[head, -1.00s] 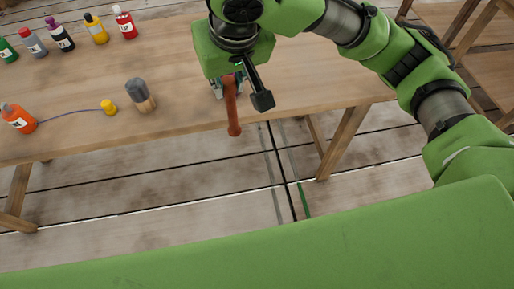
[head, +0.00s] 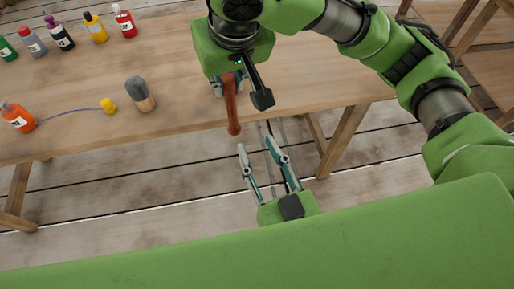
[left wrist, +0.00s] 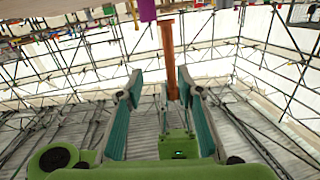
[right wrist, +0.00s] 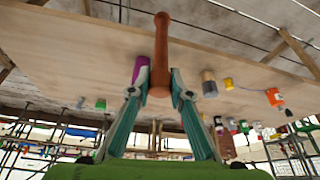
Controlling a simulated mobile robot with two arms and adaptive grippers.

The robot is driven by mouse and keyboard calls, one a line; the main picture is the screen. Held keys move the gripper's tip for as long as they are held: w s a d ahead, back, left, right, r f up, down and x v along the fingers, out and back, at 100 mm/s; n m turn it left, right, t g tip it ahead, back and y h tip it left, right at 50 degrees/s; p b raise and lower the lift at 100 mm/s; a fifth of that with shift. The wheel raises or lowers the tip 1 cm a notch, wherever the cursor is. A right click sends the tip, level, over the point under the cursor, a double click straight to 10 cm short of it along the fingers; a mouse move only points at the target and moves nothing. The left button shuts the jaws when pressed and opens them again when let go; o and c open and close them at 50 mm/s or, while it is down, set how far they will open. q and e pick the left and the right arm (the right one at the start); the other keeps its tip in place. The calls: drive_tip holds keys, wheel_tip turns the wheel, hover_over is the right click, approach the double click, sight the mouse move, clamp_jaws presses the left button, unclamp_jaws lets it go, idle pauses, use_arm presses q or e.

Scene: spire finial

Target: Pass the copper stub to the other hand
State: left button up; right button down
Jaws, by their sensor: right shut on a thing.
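The copper stub (head: 231,104) is a reddish-brown rod with a thicker rounded end. My right gripper (head: 224,82) is shut on its far part, and the rod juts past the table's front edge. The right wrist view shows the stub (right wrist: 161,48) gripped near its lower end, its rounded end standing free. My left gripper (head: 257,146) is open and empty, below the stub's free end in the head view and apart from it.
The wooden table (head: 180,90) carries a grey-topped wooden piece (head: 140,94), a yellow cap (head: 109,107) on a blue cord and an orange bottle (head: 18,118). Several paint bottles stand at the back left. A purple thing (right wrist: 139,69) shows behind the right fingers. The space before the table is clear.

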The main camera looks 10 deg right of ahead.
use_arm(q)
wheel_tip(320, 180, up, 2)
drive_tip(key=n, duration=0.1)
hover_over(238, 128)
drive_tip(key=shift+w+r+y, duration=0.1)
drive_tip(key=shift+w+y, duration=0.2)
drive_tip(key=shift+w, duration=0.05)
clamp_jaws()
drive_tip(key=shift+d, duration=0.1)
use_arm(e)
drive_tip(key=c, duration=1.8)
unclamp_jaws()
drive_tip(key=shift+a, duration=0.1)
drive_tip(key=shift+r, duration=0.1)
